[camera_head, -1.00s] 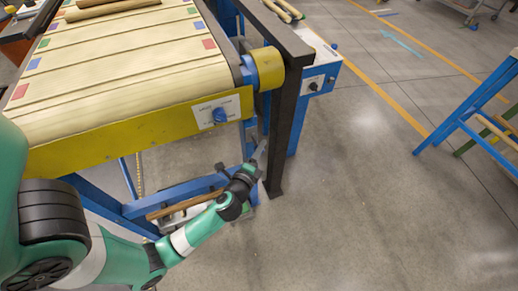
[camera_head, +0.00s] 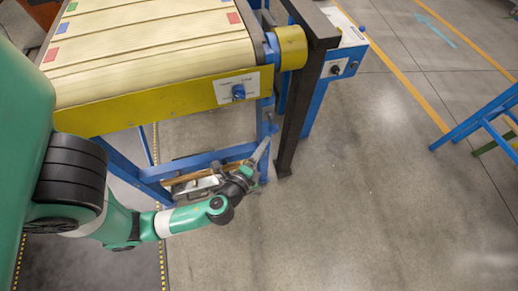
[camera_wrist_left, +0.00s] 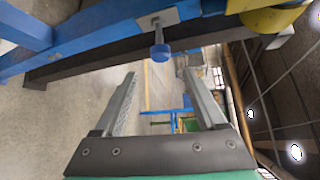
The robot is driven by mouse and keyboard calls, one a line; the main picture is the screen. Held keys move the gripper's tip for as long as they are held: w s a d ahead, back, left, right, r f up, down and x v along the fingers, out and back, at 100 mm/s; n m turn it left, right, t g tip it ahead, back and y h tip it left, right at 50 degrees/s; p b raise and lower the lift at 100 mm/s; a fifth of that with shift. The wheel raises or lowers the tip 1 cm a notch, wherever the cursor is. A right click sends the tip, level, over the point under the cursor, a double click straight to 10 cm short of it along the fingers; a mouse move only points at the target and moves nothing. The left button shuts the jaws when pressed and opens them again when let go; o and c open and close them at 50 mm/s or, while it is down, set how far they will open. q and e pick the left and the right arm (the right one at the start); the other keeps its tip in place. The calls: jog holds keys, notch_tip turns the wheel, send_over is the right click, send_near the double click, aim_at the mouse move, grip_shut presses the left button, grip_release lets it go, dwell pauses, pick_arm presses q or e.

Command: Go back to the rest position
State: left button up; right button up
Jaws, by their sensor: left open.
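My left gripper (camera_head: 258,158) is at the end of the green and white arm, low beside the conveyor's blue frame and near the black post. In the left wrist view its two fingers (camera_wrist_left: 160,95) stand wide apart with nothing between them. A blue knob (camera_wrist_left: 161,52) on the blue frame shows beyond the fingertips. My right gripper is in neither view.
The conveyor (camera_head: 165,45) has a cream belt and yellow side. A black post (camera_head: 304,95) stands at its right end. A brown rod (camera_head: 200,173) lies low by the frame. A blue stand (camera_head: 480,122) is at right; the floor (camera_head: 360,210) between is clear.

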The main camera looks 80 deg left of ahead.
pick_arm(q)
jog(key=shift+v, duration=0.95)
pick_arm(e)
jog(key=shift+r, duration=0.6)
pick_arm(q)
jog(key=shift+r, duration=0.1)
